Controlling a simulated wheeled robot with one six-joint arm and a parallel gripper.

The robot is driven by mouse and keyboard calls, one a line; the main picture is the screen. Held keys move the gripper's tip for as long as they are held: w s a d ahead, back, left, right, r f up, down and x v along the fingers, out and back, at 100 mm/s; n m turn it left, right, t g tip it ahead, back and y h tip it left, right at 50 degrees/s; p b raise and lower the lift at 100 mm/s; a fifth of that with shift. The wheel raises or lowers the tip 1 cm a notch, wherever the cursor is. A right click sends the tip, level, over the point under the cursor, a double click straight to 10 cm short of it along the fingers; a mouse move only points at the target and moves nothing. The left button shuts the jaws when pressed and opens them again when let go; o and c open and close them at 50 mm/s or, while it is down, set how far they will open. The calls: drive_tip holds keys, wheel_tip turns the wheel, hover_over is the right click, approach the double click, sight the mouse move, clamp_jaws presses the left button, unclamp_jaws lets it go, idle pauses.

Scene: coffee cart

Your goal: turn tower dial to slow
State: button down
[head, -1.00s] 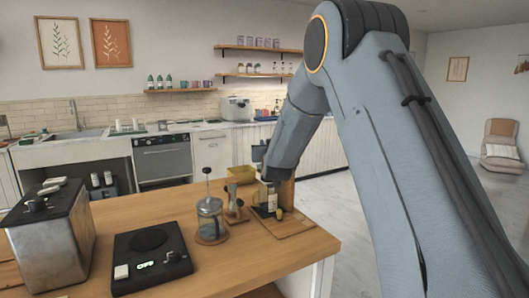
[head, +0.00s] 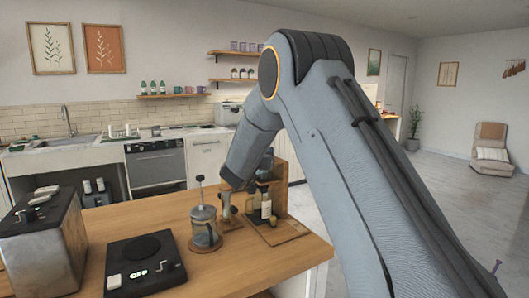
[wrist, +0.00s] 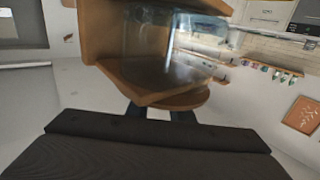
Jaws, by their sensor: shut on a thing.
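The tower, a wooden stand (head: 282,188) with glass parts, stands near the right end of the wooden counter. My gripper (wrist: 160,112) shows in the wrist view as two dark fingers at a round wooden piece (wrist: 187,100), and it is shut on it. A wooden frame (wrist: 97,35) with clear glass (wrist: 150,42) fills the space beyond the fingers. In the head view my arm's end comes down left of the tower, and the fingertips are hidden. I cannot make out a dial, its marks or its setting.
A glass press (head: 205,232) stands left of the tower. The counter's front middle is clear.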

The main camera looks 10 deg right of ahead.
drive_tip(key=shift+r, duration=0.1)
drive_tip(key=c, duration=1.6)
unclamp_jaws()
drive_tip(key=shift+o, duration=0.2)
drive_tip(key=shift+s+a, duration=0.1)
drive_tip(key=b+v, duration=0.1)
drive_tip(key=v, duration=0.6)
drive_tip(key=shift+s+a+b, duration=0.1)
drive_tip(key=shift+s+b, duration=0.2)
drive_tip(key=shift+b, duration=0.05)
